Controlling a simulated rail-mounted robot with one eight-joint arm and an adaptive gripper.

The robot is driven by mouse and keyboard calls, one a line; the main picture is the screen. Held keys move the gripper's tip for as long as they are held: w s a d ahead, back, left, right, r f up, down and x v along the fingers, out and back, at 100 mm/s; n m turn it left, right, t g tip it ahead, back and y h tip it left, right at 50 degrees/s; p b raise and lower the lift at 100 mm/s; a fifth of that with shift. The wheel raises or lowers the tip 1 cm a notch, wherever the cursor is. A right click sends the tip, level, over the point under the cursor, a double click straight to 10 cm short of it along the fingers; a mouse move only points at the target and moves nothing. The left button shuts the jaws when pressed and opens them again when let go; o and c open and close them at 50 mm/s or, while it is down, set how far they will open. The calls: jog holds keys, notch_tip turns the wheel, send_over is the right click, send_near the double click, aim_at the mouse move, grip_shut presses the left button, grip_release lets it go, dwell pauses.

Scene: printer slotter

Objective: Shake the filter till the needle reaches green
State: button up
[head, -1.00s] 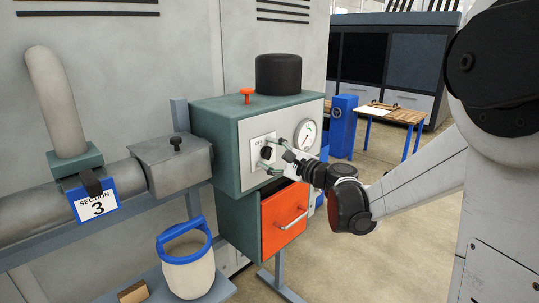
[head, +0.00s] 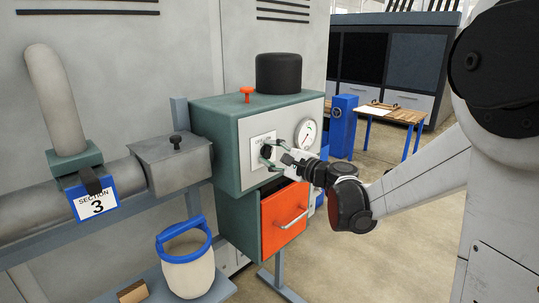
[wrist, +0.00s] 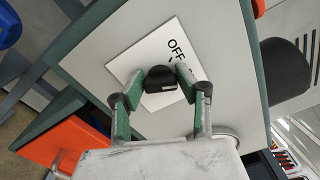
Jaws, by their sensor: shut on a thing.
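The machine is a teal box with a pale front panel (head: 245,160). A black knob (head: 265,150) sits on a white plate on that panel. In the wrist view, the knob (wrist: 160,88) is beside the word OFF on the plate (wrist: 190,50). My gripper (wrist: 158,82) is shut on the knob, one green finger at each side. It also shows at the panel in the head view (head: 267,153). A round dial gauge (head: 306,132) is right of the knob. Its needle is too small to read.
An orange button (head: 247,94) and a black cylinder (head: 278,73) are on top of the machine. A blue-handled white bucket (head: 187,272) stands on the low shelf at the front left. A grey pipe (head: 40,228) runs along the left. Open floor is right of the machine.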

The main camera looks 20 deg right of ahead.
jog(key=n+b, duration=0.1)
jog(key=n, duration=0.4)
jog(key=shift+f, duration=0.2)
jog(key=n+b, duration=0.1)
jog(key=n, duration=0.4)
jog(key=shift+b, duration=0.3)
jog(key=shift+n, duration=0.4)
jog(key=o, duration=1.1)
jog(key=shift+s+d, duration=0.1)
jog(key=v, duration=1.1)
jog(key=shift+s+d+f, duration=0.1)
jog(key=shift+s+d, duration=0.1)
jog(key=shift+s, duration=0.2)
